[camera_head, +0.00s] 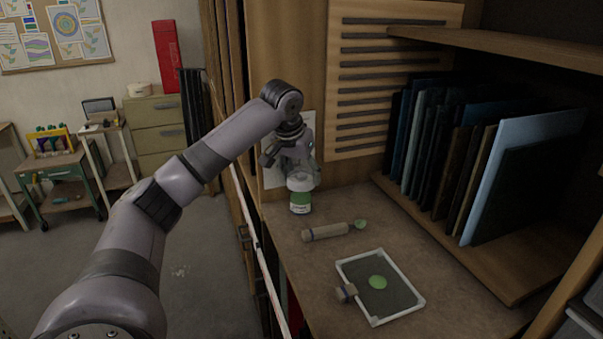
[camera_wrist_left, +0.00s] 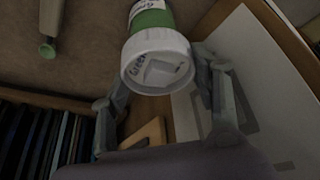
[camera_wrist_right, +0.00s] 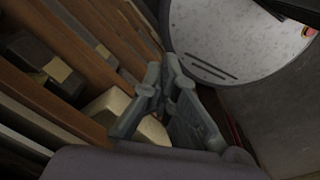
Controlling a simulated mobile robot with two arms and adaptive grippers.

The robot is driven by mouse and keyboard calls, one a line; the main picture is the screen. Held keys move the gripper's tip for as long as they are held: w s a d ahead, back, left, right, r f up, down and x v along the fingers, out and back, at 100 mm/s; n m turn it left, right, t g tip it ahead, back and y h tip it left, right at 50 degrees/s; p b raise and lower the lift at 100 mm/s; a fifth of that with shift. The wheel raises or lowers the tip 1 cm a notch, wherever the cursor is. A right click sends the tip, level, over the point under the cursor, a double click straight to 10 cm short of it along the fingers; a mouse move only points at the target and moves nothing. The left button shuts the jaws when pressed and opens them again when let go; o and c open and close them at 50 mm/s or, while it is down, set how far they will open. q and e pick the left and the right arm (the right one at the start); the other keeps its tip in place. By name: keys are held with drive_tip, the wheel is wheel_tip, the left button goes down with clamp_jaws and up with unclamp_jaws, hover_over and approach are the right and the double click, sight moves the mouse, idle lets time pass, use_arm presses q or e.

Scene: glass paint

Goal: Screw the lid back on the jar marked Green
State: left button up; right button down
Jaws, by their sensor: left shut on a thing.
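The jar (camera_head: 300,203), white with a green band, stands upright on the counter near the cabinet's vertical panel. Its white lid (camera_head: 300,182) sits on its top; whether it is threaded tight cannot be told. My left gripper (camera_head: 300,175) reaches down from above and is shut on the lid. In the left wrist view the lid (camera_wrist_left: 157,62) lies between the two fingers, with part of the word Green readable on it, and the jar's green band (camera_wrist_left: 151,18) is beyond it. My right gripper (camera_wrist_right: 163,72) shows only in its own wrist view, with its fingertips together and nothing between them.
A wooden-handled tool (camera_head: 326,231) with a green tip lies in front of the jar. A framed glass pane (camera_head: 405,297) with a green paint blob lies nearer, a small block-like tool (camera_head: 346,292) at its edge. Upright panels (camera_head: 520,180) fill the rack at right.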

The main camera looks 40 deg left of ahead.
use_arm(q)
drive_tip(key=shift+p, duration=0.3)
idle(0.5)
drive_tip(key=shift+f, duration=0.2)
idle(0.4)
drive_tip(key=shift+f, duration=0.25)
drive_tip(key=shift+f, duration=0.5)
idle(1.4)
drive_tip(key=m+h, duration=0.1)
drive_tip(key=m, duration=0.1)
drive_tip(key=m+h, duration=0.1)
drive_tip(key=m, duration=0.2)
drive_tip(key=shift+d+f, duration=0.15)
drive_tip(key=shift+s, duration=0.1)
